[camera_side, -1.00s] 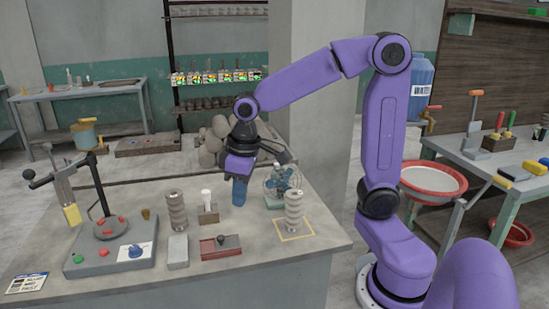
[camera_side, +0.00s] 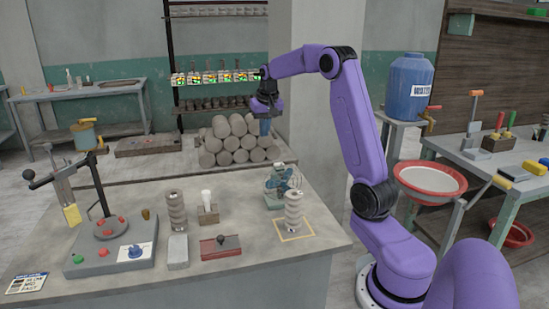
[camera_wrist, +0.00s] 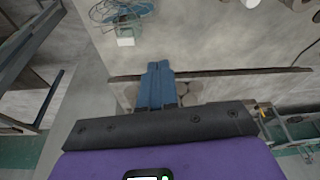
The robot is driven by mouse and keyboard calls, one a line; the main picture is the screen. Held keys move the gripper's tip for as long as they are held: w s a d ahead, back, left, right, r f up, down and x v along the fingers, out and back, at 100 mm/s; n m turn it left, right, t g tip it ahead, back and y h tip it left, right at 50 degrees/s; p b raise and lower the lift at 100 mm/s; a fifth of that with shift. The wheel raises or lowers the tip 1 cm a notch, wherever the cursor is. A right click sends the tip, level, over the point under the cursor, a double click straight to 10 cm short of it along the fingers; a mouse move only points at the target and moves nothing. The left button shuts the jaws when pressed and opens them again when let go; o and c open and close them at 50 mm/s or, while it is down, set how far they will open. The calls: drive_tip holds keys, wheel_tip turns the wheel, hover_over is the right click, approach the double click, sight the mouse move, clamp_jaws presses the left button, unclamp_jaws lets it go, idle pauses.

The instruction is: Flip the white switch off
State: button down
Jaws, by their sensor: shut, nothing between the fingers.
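The white switch (camera_side: 206,196) is a short white lever on a small brown block, on the grey worktable between a ribbed grey column and a small caged fan. Its lever looks roughly upright in the side view; I cannot tell its exact tilt. My gripper (camera_side: 265,127) is raised, well above and behind the switch, in front of the stacked clay rolls. Its blue fingers are together and empty, and they also show in the wrist view (camera_wrist: 160,85). The switch cannot be clearly made out in the wrist view.
The caged fan (camera_side: 276,183) and a second ribbed column (camera_side: 293,211) stand right of the switch. A red box with a dark knob (camera_side: 221,247) lies in front. A panel with a blue knob (camera_side: 135,252) is at left. Clay rolls (camera_side: 232,143) are stacked behind the table.

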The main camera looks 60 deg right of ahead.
drive_tip(key=s+d+m, duration=0.1)
drive_tip(key=d, duration=0.5)
drive_tip(key=shift+s+m+h, duration=0.2)
drive_tip(key=shift+m+h, duration=0.1)
drive_tip(key=x, duration=1.2)
drive_tip(key=shift+s+a+f, duration=0.2)
drive_tip(key=shift+s+a, duration=0.1)
drive_tip(key=shift+a, duration=0.05)
drive_tip(key=shift+f, duration=0.85)
drive_tip(key=shift+f, duration=0.2)
drive_tip(key=shift+d, duration=0.1)
drive_tip(key=shift+s+d+r, duration=0.3)
drive_tip(key=shift+s+d, duration=0.1)
drive_tip(key=shift+s, duration=0.05)
